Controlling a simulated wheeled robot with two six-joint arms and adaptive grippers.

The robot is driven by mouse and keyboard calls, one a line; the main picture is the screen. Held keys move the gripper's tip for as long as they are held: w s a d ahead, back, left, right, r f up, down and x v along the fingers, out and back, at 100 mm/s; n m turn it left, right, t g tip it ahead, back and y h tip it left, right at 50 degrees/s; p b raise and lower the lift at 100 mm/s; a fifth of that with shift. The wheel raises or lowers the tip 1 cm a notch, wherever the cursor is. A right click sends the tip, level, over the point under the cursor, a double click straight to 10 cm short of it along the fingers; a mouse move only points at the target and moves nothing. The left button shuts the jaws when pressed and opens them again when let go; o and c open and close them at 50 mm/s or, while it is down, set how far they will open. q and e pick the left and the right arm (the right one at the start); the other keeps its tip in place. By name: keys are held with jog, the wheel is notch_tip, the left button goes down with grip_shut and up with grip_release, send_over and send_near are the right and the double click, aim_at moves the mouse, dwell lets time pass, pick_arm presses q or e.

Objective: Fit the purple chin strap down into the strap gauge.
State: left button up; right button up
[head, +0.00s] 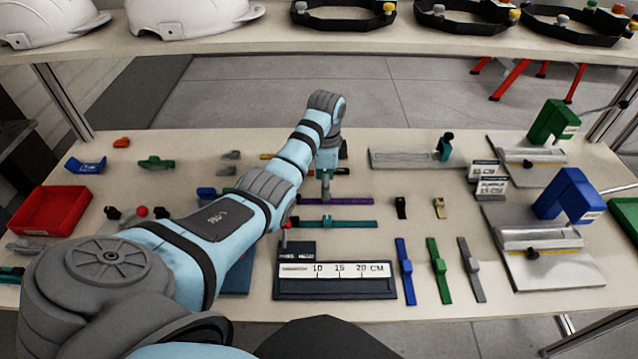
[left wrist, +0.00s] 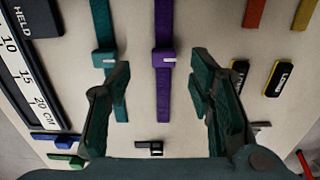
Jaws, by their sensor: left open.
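The purple chin strap (head: 345,201) lies flat on the table, running left to right behind a teal strap. In the left wrist view the purple strap (left wrist: 163,95) shows between my open fingers, apart from both. My left gripper (head: 325,190) points down over the purple strap and is empty; its two fingers also show in the left wrist view (left wrist: 160,75). The strap gauge (head: 335,293), a dark frame with a white centimetre scale, lies nearer to me than the straps. Its edge (left wrist: 52,98) shows at the left of the left wrist view. My right gripper is not in view.
The teal strap (head: 345,224) lies between the purple strap and the gauge. Blue (head: 403,268), green (head: 438,268) and grey (head: 471,268) straps lie right of the gauge. A red bin (head: 50,208) stands at the left. Clamp fixtures (head: 545,262) stand at the right. A shelf (head: 300,55) with helmets crosses above.

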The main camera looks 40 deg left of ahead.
aim_at(332, 199)
pick_arm(q)
jog(key=f, duration=0.1)
jog(key=f+b, duration=0.1)
jog(key=f, duration=0.1)
jog(key=w+f, duration=0.1)
jog(key=f, duration=0.1)
jog(key=shift+w+d+f+b, duration=0.1)
jog(key=shift+d+b, duration=0.15)
jog(key=shift+b, duration=0.1)
jog(key=shift+f, duration=0.35)
jog(key=shift+r, duration=0.15)
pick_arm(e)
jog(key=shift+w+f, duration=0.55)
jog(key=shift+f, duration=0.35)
pick_arm(q)
grip_shut()
